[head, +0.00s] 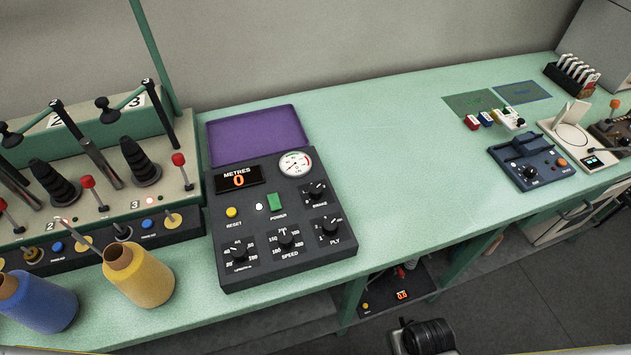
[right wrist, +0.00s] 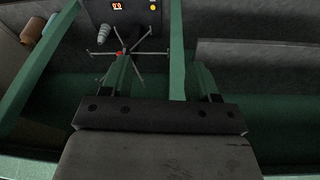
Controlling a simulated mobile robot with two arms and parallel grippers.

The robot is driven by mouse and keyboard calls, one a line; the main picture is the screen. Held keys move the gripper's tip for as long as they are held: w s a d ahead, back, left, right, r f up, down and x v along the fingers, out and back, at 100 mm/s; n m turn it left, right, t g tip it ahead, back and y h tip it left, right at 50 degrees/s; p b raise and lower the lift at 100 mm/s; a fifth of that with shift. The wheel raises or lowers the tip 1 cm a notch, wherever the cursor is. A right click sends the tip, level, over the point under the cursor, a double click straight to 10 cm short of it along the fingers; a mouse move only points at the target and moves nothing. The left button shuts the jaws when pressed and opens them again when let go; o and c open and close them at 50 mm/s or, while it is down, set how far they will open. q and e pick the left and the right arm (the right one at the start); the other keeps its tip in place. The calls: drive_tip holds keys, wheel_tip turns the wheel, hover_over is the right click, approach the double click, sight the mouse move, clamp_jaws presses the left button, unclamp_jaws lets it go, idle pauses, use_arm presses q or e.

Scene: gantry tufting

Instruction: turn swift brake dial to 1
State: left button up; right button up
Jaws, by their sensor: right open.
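A black dial labelled BRAKE (head: 317,192) sits at the upper right of the dark control panel (head: 268,262), below the round gauge. Its numerals and pointer are too small to read surely. In the right wrist view a spoked swift (right wrist: 124,52) with a red hub stands by a dark box (right wrist: 140,18) with a red display; I see no clearly readable dial there. My right gripper (right wrist: 163,78) is open and empty in the right wrist view, apart from the panel dials. My left gripper is not in view.
The panel also has LENGTH, SPEED (head: 285,238) and PLY (head: 330,228) dials and a purple tray (head: 255,135) behind. Yarn cones (head: 138,274) and a spindle rack stand left. A blue device (head: 531,162) sits right. The green tabletop (head: 410,160) between is clear.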

drive_tip(key=w+r+t, duration=0.3)
drive_tip(key=w+r, duration=0.1)
drive_tip(key=r, duration=1.1)
drive_tip(key=w+a+r+n+t+y, duration=0.1)
drive_tip(key=w+a+r+n+t, duration=0.1)
drive_tip(key=w+a+r+t, duration=0.45)
drive_tip(key=w+a+r+n+t+y, duration=0.1)
drive_tip(key=w+a+r+n+t, duration=0.2)
drive_tip(key=w+r, duration=0.65)
drive_tip(key=w+a+r+n+t+y, duration=0.2)
drive_tip(key=a+r+n+t+y, duration=0.1)
drive_tip(key=a+r+n+y, duration=0.9)
drive_tip(key=s+a+r+n+g+y, duration=0.1)
drive_tip(key=s+a+n+g+y, duration=0.1)
drive_tip(key=a+n+g+y, duration=0.35)
drive_tip(key=s+a+r+n+g+y, duration=0.1)
drive_tip(key=s+a+n+g+y, duration=0.1)
drive_tip(key=a+n+g, duration=0.55)
drive_tip(key=n+g+h+p, duration=0.1)
drive_tip(key=n+g+h, duration=0.4)
drive_tip(key=n+h, duration=1.2)
hover_over(316, 188)
wheel_tip(316, 188, down, 15)
drive_tip(key=m+h, duration=0.5)
wheel_tip(316, 188, down, 8)
drive_tip(key=p, duration=0.2)
drive_tip(key=shift+p, duration=0.3)
drive_tip(key=shift+f, duration=0.7)
